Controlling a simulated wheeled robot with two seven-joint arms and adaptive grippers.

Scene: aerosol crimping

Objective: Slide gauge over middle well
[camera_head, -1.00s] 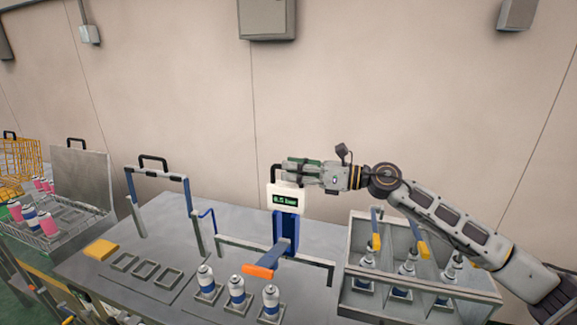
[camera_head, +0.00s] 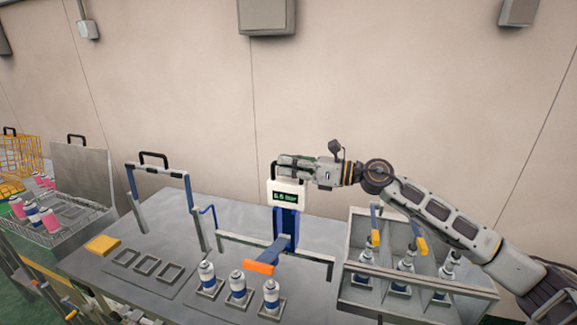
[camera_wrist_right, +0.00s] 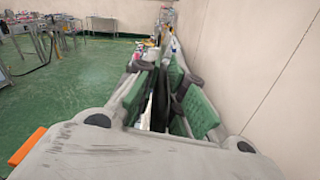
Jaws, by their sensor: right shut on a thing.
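The gauge (camera_head: 287,198) is a white box with a green-lit display reading about 6.5 bar. It sits on a blue upright with an arm reaching forward to an orange end (camera_head: 258,268). My right gripper (camera_head: 281,170) is shut on the black handle at the gauge's top; the fingers partly hide it. Three white-and-blue cans stand in a row of square wells in front. The orange end is above and behind the row, between the middle can (camera_head: 238,285) and the right can (camera_head: 271,294) in the picture. My left gripper is not in view.
A divided metal bin (camera_head: 352,255) with cans and yellow-handled tools stands right of the gauge.

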